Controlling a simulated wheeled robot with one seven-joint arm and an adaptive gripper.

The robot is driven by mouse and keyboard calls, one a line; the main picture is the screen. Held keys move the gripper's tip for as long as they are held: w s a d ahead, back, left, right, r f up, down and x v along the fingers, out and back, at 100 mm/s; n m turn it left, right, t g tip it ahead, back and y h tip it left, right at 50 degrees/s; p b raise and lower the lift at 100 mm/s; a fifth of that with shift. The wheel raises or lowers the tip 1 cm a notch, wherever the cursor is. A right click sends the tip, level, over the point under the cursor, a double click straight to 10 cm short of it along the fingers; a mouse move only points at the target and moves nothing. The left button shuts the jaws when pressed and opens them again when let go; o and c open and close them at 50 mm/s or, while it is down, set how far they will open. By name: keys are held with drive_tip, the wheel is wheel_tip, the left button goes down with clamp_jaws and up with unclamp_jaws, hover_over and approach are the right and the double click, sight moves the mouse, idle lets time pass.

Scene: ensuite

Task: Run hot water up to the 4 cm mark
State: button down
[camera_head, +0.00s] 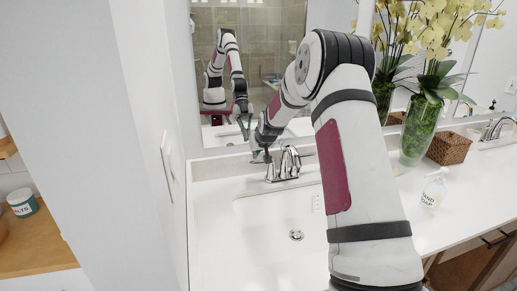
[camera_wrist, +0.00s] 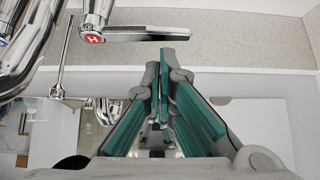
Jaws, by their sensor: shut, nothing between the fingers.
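The chrome faucet (camera_head: 285,166) stands at the back of the white sink basin (camera_head: 262,222). In the wrist view its hot handle (camera_wrist: 135,36), marked with a red H, has its lever pointing right. My gripper (camera_wrist: 160,72) has teal-padded fingers that are shut and empty. Its fingertips show just below the lever's free end in that view; I cannot tell whether they touch it. In the head view my gripper (camera_head: 261,156) is just left of the faucet. A small marked strip (camera_head: 316,202) is on the basin wall; its marks are too small to read. No water is visible.
The drain (camera_head: 296,236) shows in the basin floor. A mirror (camera_head: 262,60) is behind the faucet. A soap bottle (camera_head: 434,188), an orchid vase (camera_head: 418,130) and a woven box (camera_head: 447,148) stand on the right counter. A wall (camera_head: 150,100) is close on the left.

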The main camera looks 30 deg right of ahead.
sight(255, 162)
drive_tip(key=shift+x, duration=1.3)
drive_tip(key=shift+s+a+n+y+p, duration=0.1)
drive_tip(key=shift+s+n+y+p, duration=0.2)
drive_tip(key=shift+n+y+p, duration=0.15)
drive_tip(key=s+n+y+p, duration=0.2)
drive_tip(key=s+n, duration=0.1)
drive_tip(key=shift+s+a+n+p, duration=0.1)
drive_tip(key=shift+a+n+p, duration=0.15)
drive_tip(key=shift+a+p, duration=0.1)
drive_tip(key=shift+s, duration=0.1)
